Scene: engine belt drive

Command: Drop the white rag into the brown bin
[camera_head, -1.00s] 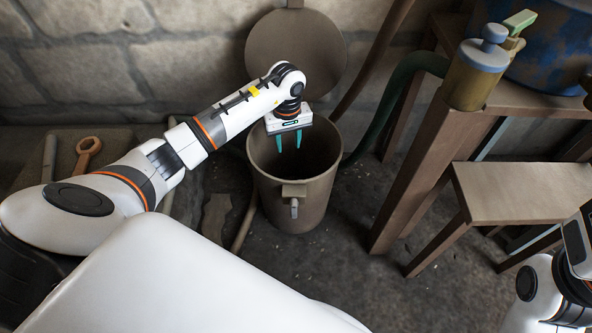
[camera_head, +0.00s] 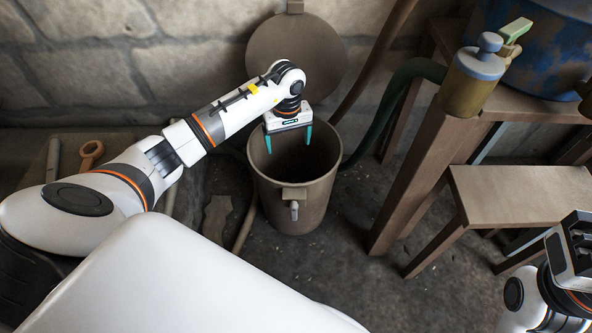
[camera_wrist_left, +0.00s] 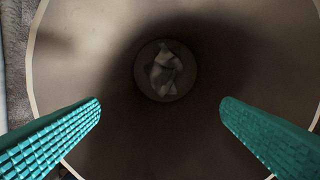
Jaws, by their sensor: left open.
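The brown bin (camera_head: 292,205) stands on the floor with its round lid (camera_head: 296,58) tilted up behind it. My left gripper (camera_head: 289,146) is over the bin's mouth, pointing down, with its teal fingers spread apart and empty. In the left wrist view the white rag (camera_wrist_left: 165,70) lies crumpled at the bottom of the bin (camera_wrist_left: 215,70), well below the open fingers (camera_wrist_left: 160,112). In the head view the rag is hidden inside the bin. My right gripper (camera_head: 578,240) shows only partly at the right edge, and its fingers cannot be made out.
A wooden stool (camera_head: 520,195) and a wooden table (camera_head: 440,150) with a yellow-brown canister (camera_head: 470,82) and a blue drum (camera_head: 545,45) stand to the right. A green hose (camera_head: 392,100) hangs close to the bin. A wrench (camera_head: 90,153) lies at left. The floor in front is mostly clear.

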